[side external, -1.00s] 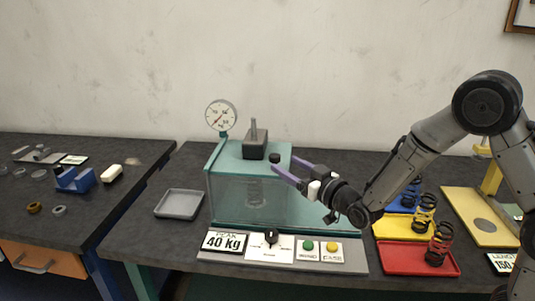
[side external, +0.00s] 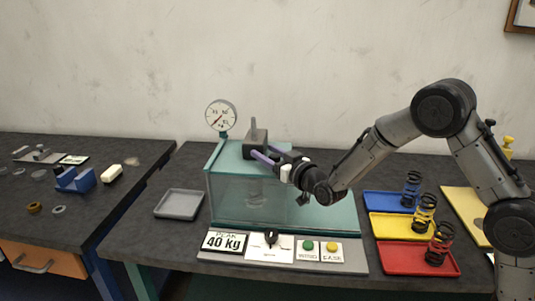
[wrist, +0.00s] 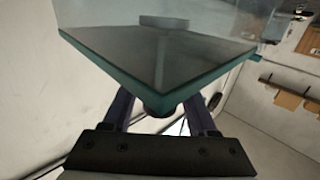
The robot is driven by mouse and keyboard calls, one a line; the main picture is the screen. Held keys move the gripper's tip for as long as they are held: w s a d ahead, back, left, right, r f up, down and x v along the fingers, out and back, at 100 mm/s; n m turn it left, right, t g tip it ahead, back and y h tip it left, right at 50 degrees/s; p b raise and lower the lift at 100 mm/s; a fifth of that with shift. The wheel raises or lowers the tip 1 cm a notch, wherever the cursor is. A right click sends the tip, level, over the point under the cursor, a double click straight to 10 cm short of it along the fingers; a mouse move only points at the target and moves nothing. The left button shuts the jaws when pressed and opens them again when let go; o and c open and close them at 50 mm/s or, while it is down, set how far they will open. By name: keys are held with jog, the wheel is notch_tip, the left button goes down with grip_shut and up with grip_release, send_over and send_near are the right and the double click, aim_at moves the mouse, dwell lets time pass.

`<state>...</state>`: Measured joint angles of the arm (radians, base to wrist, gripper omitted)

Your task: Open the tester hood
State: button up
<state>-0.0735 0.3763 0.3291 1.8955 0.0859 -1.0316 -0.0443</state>
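The tester hood (side external: 235,192) is a clear box with teal edges, standing shut over the tester at the middle of the bench. A spring (side external: 255,190) shows dimly inside it. My gripper (side external: 262,152) is at the hood's upper right edge in the side view, fingers pointing left. The wrist view shows the hood's teal-edged corner (wrist: 205,88) above the fingers. A dark round knob (wrist: 159,105) sits under that corner, between the two spread fingers, with small gaps seeming to show on both sides. In the side view the knob is hidden by my gripper.
A pressure gauge (side external: 221,115) and a dark block with a rod (side external: 254,140) rise above the tester. The control panel (side external: 270,248) lies in front. Blue, yellow and red trays (side external: 405,262) with springs stand right. An empty grey tray (side external: 179,204) is left.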

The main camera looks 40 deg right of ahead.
grip_shut()
dwell(1.2)
